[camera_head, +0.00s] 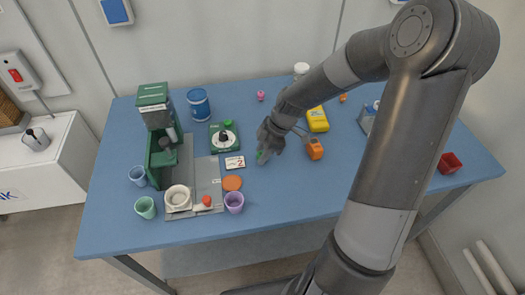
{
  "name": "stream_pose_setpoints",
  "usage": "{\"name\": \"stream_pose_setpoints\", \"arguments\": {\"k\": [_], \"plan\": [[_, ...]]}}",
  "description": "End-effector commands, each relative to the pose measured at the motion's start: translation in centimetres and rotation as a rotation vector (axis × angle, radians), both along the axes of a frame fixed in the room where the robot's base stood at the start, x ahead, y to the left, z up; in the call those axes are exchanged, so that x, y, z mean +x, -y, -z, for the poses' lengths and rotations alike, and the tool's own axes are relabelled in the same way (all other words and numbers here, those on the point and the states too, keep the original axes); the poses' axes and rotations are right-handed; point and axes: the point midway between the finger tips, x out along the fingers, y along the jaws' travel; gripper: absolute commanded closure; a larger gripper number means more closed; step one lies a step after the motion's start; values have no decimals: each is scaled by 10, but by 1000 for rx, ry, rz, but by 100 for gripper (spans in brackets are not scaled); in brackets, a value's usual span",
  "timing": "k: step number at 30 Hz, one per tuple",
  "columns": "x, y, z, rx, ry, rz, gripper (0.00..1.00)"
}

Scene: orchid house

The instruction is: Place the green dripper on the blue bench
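The blue bench (310,185) fills the middle of the view. My gripper (264,152) points down over the middle of the bench, just right of a white card.
A green machine (155,125), a grey mat (207,180), a blue can (199,104), a green scale (215,145) and several cups crowd the left. The front middle is clear.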

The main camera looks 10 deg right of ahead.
Motion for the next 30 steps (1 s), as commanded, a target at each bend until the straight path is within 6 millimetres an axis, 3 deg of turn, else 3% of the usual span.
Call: {"name": "stream_pose_setpoints", "arguments": {"k": [10, 14, 30], "plan": [[0, 0, -1, 0, 1, 0, 55], [1, 3, -10, -1, 3, 2, 55], [-3, 42, -103, -2, 2, 3, 55]]}}
